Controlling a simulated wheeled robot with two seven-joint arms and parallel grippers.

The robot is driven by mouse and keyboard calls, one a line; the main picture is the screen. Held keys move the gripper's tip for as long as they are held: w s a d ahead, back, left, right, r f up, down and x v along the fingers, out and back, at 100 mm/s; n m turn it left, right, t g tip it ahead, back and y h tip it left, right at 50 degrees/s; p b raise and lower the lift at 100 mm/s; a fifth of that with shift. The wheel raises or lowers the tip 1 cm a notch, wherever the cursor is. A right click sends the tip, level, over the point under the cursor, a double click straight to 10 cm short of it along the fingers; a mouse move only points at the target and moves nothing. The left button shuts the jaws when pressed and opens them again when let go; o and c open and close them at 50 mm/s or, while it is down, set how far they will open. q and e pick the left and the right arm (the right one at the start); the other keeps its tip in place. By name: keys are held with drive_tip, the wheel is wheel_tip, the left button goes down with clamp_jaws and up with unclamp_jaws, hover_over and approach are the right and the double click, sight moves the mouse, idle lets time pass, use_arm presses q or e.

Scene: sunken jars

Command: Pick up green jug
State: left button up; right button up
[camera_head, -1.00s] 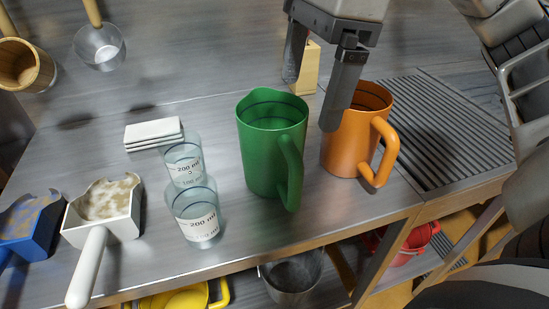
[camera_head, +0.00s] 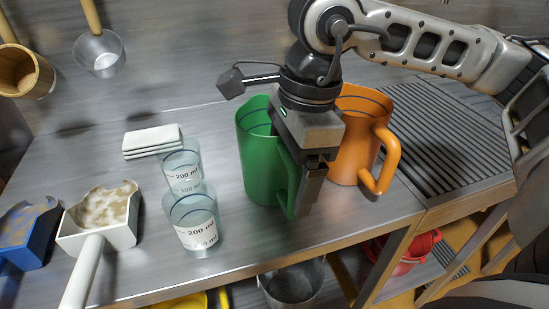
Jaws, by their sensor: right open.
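The green jug (camera_head: 258,160) stands upright on the metal counter (camera_head: 130,215), with its handle toward the front right. My right gripper (camera_head: 308,205) points down at the jug's right side, by its handle, and hides part of the rim and handle. It is open; I cannot tell whether a finger touches the handle. The orange jug (camera_head: 352,150) stands just right of the gripper and is partly hidden behind it. My left gripper is not in view.
Two clear measuring cups (camera_head: 192,222) stand left of the green jug. White tiles (camera_head: 152,139) lie behind them. A white scoop (camera_head: 100,215) and a blue scoop (camera_head: 28,230) are at left. A ridged drainboard (camera_head: 440,135) is at right. The counter's front edge is close.

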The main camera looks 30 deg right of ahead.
drive_tip(key=c, duration=1.7)
drive_tip(key=shift+o, duration=0.2)
drive_tip(key=shift+r, duration=0.1)
drive_tip(key=shift+w+r, duration=0.1)
drive_tip(key=shift+r, duration=1.05)
drive_tip(key=s+d+r, duration=0.1)
drive_tip(key=s+r, duration=0.9)
drive_tip(key=s, duration=0.4)
drive_tip(key=shift+d+r+p, duration=0.25)
drive_tip(key=shift+r+p, duration=0.05)
drive_tip(key=shift+p, duration=0.05)
